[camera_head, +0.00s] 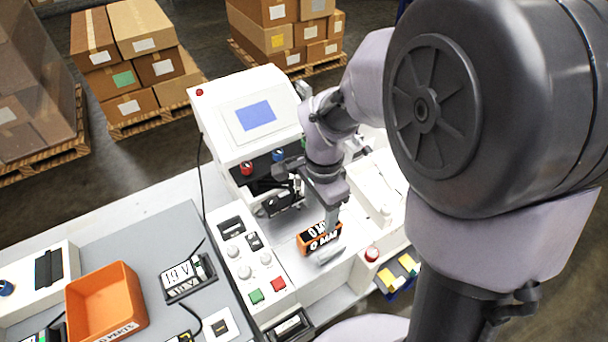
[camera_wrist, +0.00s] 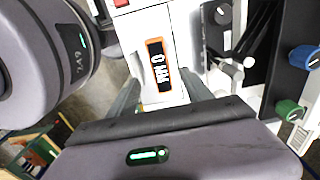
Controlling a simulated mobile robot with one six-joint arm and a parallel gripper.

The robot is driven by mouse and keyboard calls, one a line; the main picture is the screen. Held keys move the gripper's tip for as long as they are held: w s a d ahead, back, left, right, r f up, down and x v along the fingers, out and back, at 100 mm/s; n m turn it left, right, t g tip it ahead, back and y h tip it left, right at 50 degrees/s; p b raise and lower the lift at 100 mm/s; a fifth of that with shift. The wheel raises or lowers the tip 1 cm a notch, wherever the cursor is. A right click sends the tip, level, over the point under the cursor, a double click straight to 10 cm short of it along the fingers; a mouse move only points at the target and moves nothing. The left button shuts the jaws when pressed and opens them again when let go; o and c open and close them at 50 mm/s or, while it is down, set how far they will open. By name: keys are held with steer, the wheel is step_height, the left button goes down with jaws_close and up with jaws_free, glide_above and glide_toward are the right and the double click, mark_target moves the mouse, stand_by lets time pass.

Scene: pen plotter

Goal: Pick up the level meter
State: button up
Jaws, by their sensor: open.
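The level meter appears to be the orange-framed black display reading "0 MAX" (camera_head: 318,238), on the white machine bed in the head view. In the wrist view the same meter (camera_wrist: 160,66) lies ahead, between the lines of the two fingers. My gripper (camera_head: 330,218) is over the meter, pointing down, and partly covers it in the head view. I cannot tell whether a finger touches the meter.
The white machine with a blue screen (camera_head: 254,114) stands behind. A button panel (camera_head: 250,260) is to the left, and a red button (camera_head: 372,253) to the right. An orange bin (camera_head: 105,300) and a meter (camera_head: 188,277) sit on the grey bench. Stacked boxes (camera_head: 130,50) stand farther back.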

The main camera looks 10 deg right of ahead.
mark_target(319, 229)
step_height(319, 229, down, 9)
steer(key=shift+f+b, duration=0.15)
steer(key=shift+b, duration=1.1)
steer(key=shift+c, duration=0.2)
jaws_close()
